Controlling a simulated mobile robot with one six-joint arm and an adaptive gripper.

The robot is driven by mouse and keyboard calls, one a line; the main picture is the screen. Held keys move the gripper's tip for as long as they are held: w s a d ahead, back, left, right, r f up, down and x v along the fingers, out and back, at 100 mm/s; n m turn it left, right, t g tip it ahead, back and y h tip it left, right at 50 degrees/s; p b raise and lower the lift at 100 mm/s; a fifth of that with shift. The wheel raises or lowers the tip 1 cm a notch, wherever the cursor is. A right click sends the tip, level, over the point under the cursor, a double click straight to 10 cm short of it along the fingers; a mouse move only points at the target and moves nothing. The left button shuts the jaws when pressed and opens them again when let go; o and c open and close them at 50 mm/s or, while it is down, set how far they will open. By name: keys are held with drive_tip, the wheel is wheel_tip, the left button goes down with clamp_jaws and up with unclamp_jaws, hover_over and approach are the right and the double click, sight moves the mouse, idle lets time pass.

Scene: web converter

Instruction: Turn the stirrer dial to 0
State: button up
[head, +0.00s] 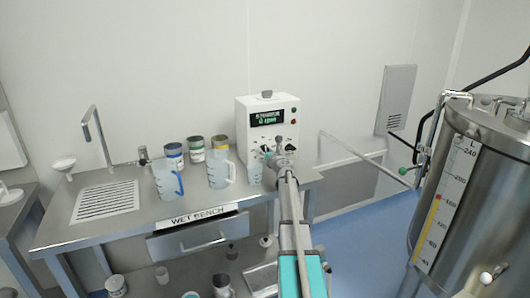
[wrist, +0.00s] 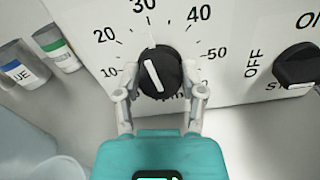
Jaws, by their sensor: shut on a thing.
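The white stirrer box (head: 250,130) stands at the back of the wet bench, with a small display (head: 267,117) that seems to read 0 rpm. In the wrist view its black round dial (wrist: 158,72) has a white line tilted up and slightly left, and numbers from 10 to 50 show around it. My gripper (wrist: 160,82) is shut on the dial, one grey finger on each side. In the head view my gripper (head: 280,155) is at the box's front and hides part of it. The 0 mark is not clearly seen.
A black OFF/ON switch (wrist: 297,65) is right of the dial. A measuring jug (head: 218,170), another jug with a blue handle (head: 166,178) and several labelled tubs (head: 196,150) stand left of the box. A large steel tank (head: 480,180) is at the right.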

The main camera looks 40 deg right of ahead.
drive_tip(key=n, duration=0.5)
drive_tip(key=shift+n, duration=0.3)
drive_tip(key=n, duration=0.5)
drive_tip(key=shift+n, duration=0.3)
drive_tip(key=n, duration=0.9)
drive_tip(key=shift+n, duration=0.4)
drive_tip(key=o, duration=1.1)
drive_tip(key=shift+o, duration=0.2)
drive_tip(key=shift+m, duration=0.4)
